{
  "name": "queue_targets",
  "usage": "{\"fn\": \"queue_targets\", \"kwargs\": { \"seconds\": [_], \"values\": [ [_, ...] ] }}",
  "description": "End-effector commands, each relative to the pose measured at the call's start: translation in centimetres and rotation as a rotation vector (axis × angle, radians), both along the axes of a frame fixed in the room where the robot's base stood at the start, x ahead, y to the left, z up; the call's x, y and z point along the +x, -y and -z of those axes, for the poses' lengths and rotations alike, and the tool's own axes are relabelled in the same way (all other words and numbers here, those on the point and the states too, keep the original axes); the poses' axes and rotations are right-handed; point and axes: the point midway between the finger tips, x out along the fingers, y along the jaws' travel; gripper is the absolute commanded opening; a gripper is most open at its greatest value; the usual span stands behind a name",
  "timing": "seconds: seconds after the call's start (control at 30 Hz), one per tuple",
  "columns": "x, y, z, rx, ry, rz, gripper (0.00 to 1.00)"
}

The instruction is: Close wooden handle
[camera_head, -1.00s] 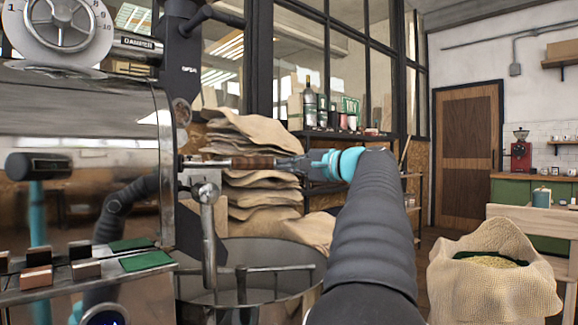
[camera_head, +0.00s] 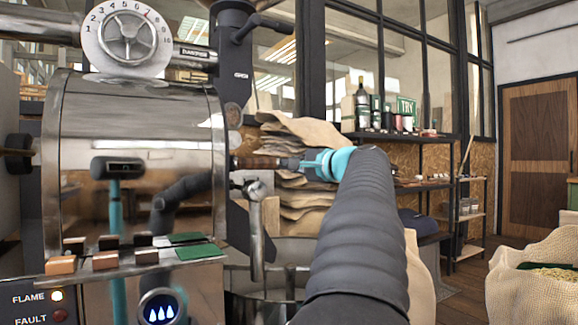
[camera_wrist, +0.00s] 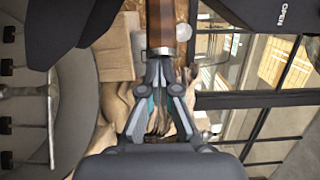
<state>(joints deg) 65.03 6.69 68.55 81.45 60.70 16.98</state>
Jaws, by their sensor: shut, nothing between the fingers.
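The wooden handle (camera_head: 255,161) sticks out to the right from the front of the shiny metal roaster drum (camera_head: 135,130). In the wrist view the handle (camera_wrist: 161,24) is a brown wooden bar with a metal end, at the top centre. My gripper (camera_head: 288,163) is shut and empty, at the handle's free end and in line with it. In the wrist view my gripper (camera_wrist: 160,66) has its fingertips together just below the metal end. I cannot tell whether they touch it.
A metal lever (camera_head: 256,215) hangs below the handle, above the round cooling tray (camera_head: 290,252). Stacked burlap sacks (camera_head: 303,200) and a shelf (camera_head: 420,155) stand behind. An open bean sack (camera_head: 530,290) is at the right. Floor shows between shelf and sack.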

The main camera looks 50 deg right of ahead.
Motion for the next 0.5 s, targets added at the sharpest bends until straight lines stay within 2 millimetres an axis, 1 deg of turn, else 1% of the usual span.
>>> {"fn": "queue_targets", "kwargs": {
  "seconds": [0.03,0.1,0.27,0.37,0.5],
  "values": [
    [0.3,-0.4,-0.1,0.0,0.002,-0.01,0.0],
    [0.4,-0.5,-0.1,0.0,0.002,-0.012,0.0],
    [0.1,-0.1,-0.2,0.002,0.002,-0.016,0.0],
    [-0.5,0.7,-0.2,0.002,0.002,-0.014,0.0],
    [-1.8,2.4,-0.2,0.002,0.002,-0.011,0.0]
  ]
}}
